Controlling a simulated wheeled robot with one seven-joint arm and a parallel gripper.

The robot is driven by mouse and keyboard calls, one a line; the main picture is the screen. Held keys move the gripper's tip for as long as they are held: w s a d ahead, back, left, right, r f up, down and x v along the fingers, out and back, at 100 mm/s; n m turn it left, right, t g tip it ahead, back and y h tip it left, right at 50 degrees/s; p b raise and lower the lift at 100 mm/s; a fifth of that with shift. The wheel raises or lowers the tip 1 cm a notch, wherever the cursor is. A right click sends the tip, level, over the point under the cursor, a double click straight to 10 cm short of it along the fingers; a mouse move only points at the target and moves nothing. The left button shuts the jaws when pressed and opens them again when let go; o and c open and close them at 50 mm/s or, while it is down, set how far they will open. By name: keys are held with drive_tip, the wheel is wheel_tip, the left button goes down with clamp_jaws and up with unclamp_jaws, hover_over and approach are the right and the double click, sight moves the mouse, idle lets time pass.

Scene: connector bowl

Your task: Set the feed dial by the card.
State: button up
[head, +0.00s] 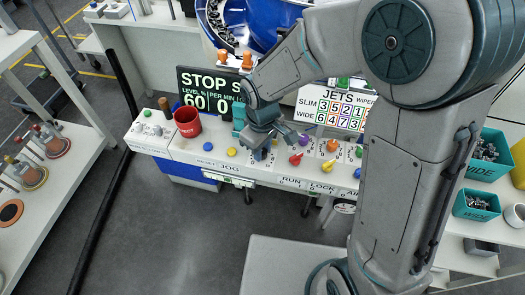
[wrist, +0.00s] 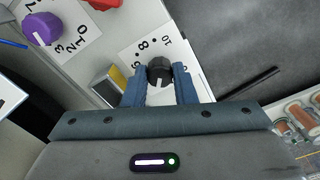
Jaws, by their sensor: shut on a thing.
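A black dial knob (wrist: 159,68) with a white pointer line sits on a white plate (wrist: 138,52) printed with numbers; 8 and 10 are readable. The pointer line runs toward the lower side of the picture, between my fingers. My gripper (wrist: 159,86) is shut on this knob, one finger on each side. In the head view my gripper (head: 262,138) is low at the front panel and hides the knob. A card (head: 338,109) headed JETS, with SLIM and WIDE rows of coloured numbers, stands behind the panel, partly covered by my arm.
A purple dial (wrist: 41,28) with numbers lies close by, and a yellow-and-dark block (wrist: 107,86) is beside my left finger. Red (head: 296,159) and yellow (head: 328,166) knobs line the panel (head: 150,140). A red cup (head: 187,122) stands left.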

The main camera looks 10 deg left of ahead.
drive_tip(key=m+b, duration=0.2)
drive_tip(key=m, duration=0.1)
drive_tip(key=shift+f+m, duration=0.1)
drive_tip(key=shift+m, duration=0.3)
drive_tip(key=m+b, duration=0.1)
drive_tip(key=m, duration=0.2)
drive_tip(key=shift+m, duration=0.3)
drive_tip(key=m+b, duration=0.1)
drive_tip(key=m, duration=0.2)
drive_tip(key=shift+m+b, duration=0.3)
drive_tip(key=shift+b, duration=0.1)
drive_tip(key=shift+m+b, duration=0.55)
drive_tip(key=shift+m, duration=1.45)
drive_tip(key=shift+a, duration=0.1)
drive_tip(key=o, duration=1)
drive_tip(key=shift+r, duration=0.2)
